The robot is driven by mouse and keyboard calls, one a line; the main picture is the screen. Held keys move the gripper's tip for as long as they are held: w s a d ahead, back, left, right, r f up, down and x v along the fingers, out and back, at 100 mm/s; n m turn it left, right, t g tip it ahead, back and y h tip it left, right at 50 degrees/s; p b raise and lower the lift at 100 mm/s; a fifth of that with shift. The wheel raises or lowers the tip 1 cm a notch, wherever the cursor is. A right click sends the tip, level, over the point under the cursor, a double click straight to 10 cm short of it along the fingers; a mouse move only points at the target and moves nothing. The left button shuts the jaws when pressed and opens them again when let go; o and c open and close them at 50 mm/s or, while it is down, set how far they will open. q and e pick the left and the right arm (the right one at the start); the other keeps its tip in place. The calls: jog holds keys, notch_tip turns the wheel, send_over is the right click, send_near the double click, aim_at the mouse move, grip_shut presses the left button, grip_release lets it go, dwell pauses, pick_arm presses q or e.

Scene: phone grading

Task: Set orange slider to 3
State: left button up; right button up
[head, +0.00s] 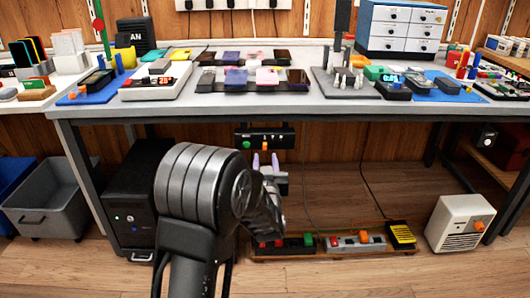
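A small black control box (240,133) hangs under the front edge of the workbench, with a green button and a small orange part (265,145) on its face. This orange part may be the slider; its scale and setting are too small to read. My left gripper (265,161) is just below the box in the picture, fingers pointing up. Its two pale fingertips are apart with nothing seen between them. I cannot tell whether they touch the box. My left arm hides the gripper's lower part. My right gripper is not in view.
The workbench (330,108) holds phones, trays and tools. On the floor are a black computer case (130,190), a grey bin (45,207), a low board with a power strip (345,245) bearing another orange part, and a white heater (455,222). Cables hang behind the gripper.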

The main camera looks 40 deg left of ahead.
aim_at(265, 147)
pick_arm(q)
jog(key=b+x, duration=0.1)
jog(key=x, duration=0.4)
jog(key=shift+a+f+b, duration=0.1)
jog(key=shift+b, duration=0.2)
jog(key=shift+w+a, duration=0.25)
jog(key=shift+w, duration=0.15)
jog(key=shift+c, duration=0.3)
grip_shut()
dwell(0.4)
